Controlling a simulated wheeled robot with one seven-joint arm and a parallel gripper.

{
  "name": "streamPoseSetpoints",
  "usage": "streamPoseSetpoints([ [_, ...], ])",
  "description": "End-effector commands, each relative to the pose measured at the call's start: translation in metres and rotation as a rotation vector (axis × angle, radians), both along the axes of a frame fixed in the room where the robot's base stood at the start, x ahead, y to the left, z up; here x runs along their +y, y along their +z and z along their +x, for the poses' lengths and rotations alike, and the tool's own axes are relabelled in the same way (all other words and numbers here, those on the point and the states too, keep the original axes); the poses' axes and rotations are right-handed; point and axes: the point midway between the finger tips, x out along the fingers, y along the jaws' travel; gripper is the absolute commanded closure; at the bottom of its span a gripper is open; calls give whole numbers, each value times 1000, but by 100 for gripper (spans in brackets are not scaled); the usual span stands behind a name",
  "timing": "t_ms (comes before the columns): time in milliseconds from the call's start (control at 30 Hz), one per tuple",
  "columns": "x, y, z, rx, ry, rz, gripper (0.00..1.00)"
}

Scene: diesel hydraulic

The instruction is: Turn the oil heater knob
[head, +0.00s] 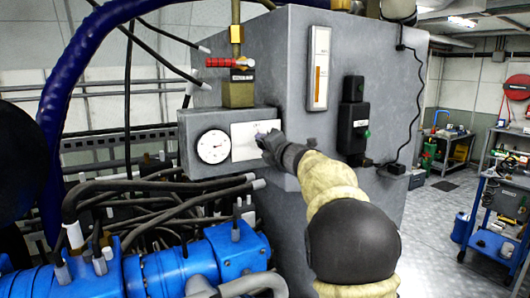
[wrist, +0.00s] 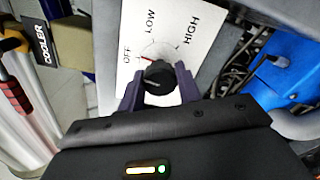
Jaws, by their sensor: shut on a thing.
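The oil heater knob (wrist: 158,76) is small, round and black. It sits on a white label plate (wrist: 135,85) marked OFF, LOW and HIGH in the wrist view. My gripper (wrist: 158,84) has its two dark purple fingers on either side of the knob and is shut on it. A small red mark shows just above the knob, on the side toward OFF; the knob's exact setting is hard to tell. In the head view my gripper (head: 270,144) reaches the white plate (head: 245,140) on the grey box, and its fingers hide the knob.
A round white gauge (head: 213,146) is left of the plate. A red-handled valve (head: 230,63) is above it. Blue hydraulic parts (head: 190,265) and black hoses crowd the lower left. A black switch box (head: 353,120) is right of my arm. Open floor (head: 425,215) lies farther right.

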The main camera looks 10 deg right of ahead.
Motion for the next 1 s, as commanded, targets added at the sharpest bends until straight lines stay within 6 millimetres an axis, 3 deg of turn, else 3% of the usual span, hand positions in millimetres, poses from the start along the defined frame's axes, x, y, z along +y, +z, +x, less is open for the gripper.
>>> streamPoseSetpoints([
  [233, 1, -4, 1, -23, 1, -88, 89],
  [700, 0, -4, 1, -28, 1, -106, 89],
  [733, 0, -4, 1, -28, 1, -106, 62],
  [800, 0, -4, 1, -28, 1, -106, 48],
  [833, 0, -3, 1, -28, 1, -105, 44],
  [1000, 0, -2, 0, -30, 0, -104, 44],
])
